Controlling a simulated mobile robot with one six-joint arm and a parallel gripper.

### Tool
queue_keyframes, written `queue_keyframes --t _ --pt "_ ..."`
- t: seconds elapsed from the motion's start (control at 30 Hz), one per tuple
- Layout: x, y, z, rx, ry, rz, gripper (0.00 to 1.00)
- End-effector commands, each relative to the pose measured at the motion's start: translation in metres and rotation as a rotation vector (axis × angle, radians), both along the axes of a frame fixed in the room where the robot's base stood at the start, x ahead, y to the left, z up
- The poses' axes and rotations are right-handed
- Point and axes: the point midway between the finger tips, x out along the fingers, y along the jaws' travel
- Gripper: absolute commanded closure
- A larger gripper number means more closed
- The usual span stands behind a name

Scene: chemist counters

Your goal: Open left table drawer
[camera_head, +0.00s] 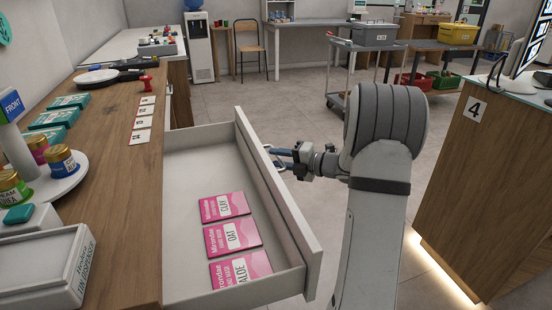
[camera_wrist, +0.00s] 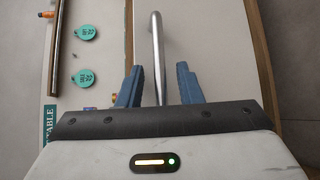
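The left table's drawer (camera_head: 206,150) stands pulled out from the wooden counter in the head view. It is white inside and holds pink sachets labelled CLAY (camera_head: 224,206), OAT (camera_head: 232,237) and ALOE (camera_head: 240,269). My gripper (camera_head: 282,158) is at the outer face of the drawer front (camera_head: 283,205). In the wrist view its two blue fingers (camera_wrist: 159,85) stand apart on either side of the metal bar handle (camera_wrist: 157,45). Gaps show between the fingers and the bar. The handle is largely hidden by the fingers in the head view.
The wooden counter (camera_head: 120,180) carries a white box (camera_head: 45,265), jars on a round stand (camera_head: 68,170) and several cards (camera_head: 143,123). A counter marked 4 (camera_head: 480,190) stands at right. Grey floor (camera_head: 250,100) is open beyond the drawer. A cart (camera_head: 340,95) stands farther back.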

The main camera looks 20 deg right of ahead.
Motion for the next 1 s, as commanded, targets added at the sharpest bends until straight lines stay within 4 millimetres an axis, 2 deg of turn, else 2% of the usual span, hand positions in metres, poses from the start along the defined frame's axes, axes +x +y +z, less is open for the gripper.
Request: queue_keyframes --t 0.2,0.4,1.0 --pt "-0.026 -0.027 0.007 0.0 0.001 -0.004 0.68" --pt "-0.044 -0.045 0.01 0.0 0.001 -0.003 0.68" --pt "-0.048 -0.048 0.01 -0.001 0.001 -0.001 0.68"
